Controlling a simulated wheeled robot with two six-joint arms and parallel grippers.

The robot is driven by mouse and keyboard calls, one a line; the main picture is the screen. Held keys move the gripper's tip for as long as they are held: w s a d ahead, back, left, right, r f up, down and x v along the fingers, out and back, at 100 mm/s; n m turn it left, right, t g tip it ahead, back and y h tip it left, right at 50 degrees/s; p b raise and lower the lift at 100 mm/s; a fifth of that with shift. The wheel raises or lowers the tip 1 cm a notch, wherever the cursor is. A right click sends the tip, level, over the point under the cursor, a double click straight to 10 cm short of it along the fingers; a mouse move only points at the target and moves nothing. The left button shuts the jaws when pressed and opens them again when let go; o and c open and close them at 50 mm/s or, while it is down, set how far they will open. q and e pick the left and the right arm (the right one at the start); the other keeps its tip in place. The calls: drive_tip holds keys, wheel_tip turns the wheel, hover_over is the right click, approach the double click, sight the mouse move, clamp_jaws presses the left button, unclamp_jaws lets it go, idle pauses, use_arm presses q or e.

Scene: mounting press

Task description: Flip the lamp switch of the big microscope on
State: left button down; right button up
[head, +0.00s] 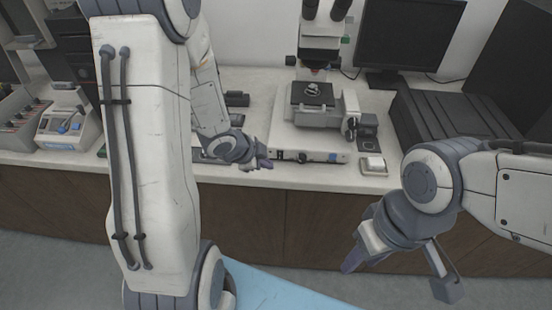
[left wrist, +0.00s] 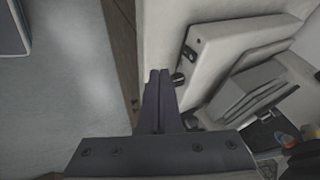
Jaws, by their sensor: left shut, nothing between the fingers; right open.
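The big microscope (head: 308,135) stands on the counter, with a wide pale base. Its front face carries a round dark knob (head: 302,157) and other small fittings. In the left wrist view the base (left wrist: 228,48) shows the knob (left wrist: 178,78) and a dark oval fitting (left wrist: 189,52) that may be the lamp switch; its position cannot be read. My left gripper (head: 265,163) is shut and empty, just left of the base's front. In the left wrist view its fingertips (left wrist: 159,75) are close beside the knob; contact cannot be told. My right gripper (head: 402,277) is open and empty, in front of the counter.
A black ribbed case (head: 445,118) and a monitor (head: 410,35) stand at the right. A white device (head: 68,128) stands at the left. The floor before the counter is open.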

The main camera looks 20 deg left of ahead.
sight(280, 155)
use_arm(q)
drive_tip(key=b+x, duration=0.1)
drive_tip(key=x, duration=0.5)
drive_tip(key=shift+f, duration=0.2)
drive_tip(key=shift+w+a+r+p, duration=0.2)
drive_tip(key=shift+w+p, duration=0.2)
drive_tip(key=shift+w, duration=0.2)
drive_tip(key=shift+w+a+r+p, duration=0.1)
drive_tip(key=shift+w+a+p, duration=0.2)
drive_tip(key=shift+w, duration=0.3)
drive_tip(key=shift+w+a+f, duration=0.15)
drive_tip(key=shift+w+f, duration=0.05)
drive_tip(key=shift+w, duration=0.4)
use_arm(e)
drive_tip(key=shift+f, duration=0.15)
